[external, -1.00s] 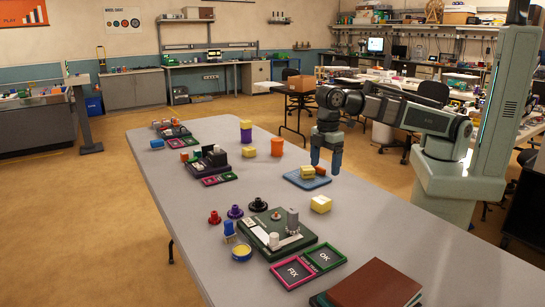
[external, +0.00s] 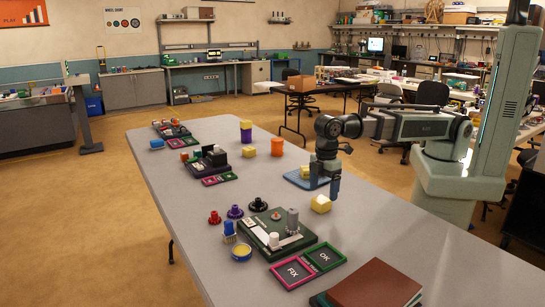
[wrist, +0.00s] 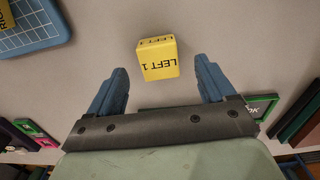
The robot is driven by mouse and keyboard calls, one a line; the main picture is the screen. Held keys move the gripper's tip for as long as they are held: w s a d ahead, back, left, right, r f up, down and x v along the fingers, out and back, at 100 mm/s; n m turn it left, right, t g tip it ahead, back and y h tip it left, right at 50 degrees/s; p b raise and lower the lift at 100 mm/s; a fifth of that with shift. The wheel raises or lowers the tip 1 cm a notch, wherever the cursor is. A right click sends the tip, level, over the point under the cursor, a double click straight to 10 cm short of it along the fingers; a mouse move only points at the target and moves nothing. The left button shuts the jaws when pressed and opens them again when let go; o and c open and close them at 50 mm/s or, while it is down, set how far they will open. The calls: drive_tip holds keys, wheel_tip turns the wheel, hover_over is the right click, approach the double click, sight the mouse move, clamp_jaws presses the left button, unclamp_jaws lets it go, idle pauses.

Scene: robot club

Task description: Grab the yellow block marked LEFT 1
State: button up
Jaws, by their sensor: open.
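The yellow block marked LEFT 1 (wrist: 158,62) lies on the grey table, its lettering upside down in the wrist view. In the external view it is the yellow block (external: 321,204) just in front of the blue tray. My gripper (wrist: 160,78) is open and empty, with its blue fingers spread on either side of the block's near end in the picture. In the external view my gripper (external: 325,188) hangs low beside the tray, close behind the block. I cannot tell its exact height above the table.
The blue tray (wrist: 38,38) holds another lettered yellow block (wrist: 5,14), cut off by the frame. A green board (external: 297,250) with pegs, FIX (external: 293,271) and OK (external: 324,256) pads and a brown book (external: 372,285) lie nearer the camera. Table right of the block is clear.

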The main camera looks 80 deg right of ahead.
sight(321, 199)
drive_tip(key=shift+w+f, duration=0.2)
drive_tip(key=shift+f, duration=2.3)
drive_tip(key=shift+c, duration=0.4)
drive_tip(key=c, duration=1)
drive_tip(key=shift+r, duration=0.1)
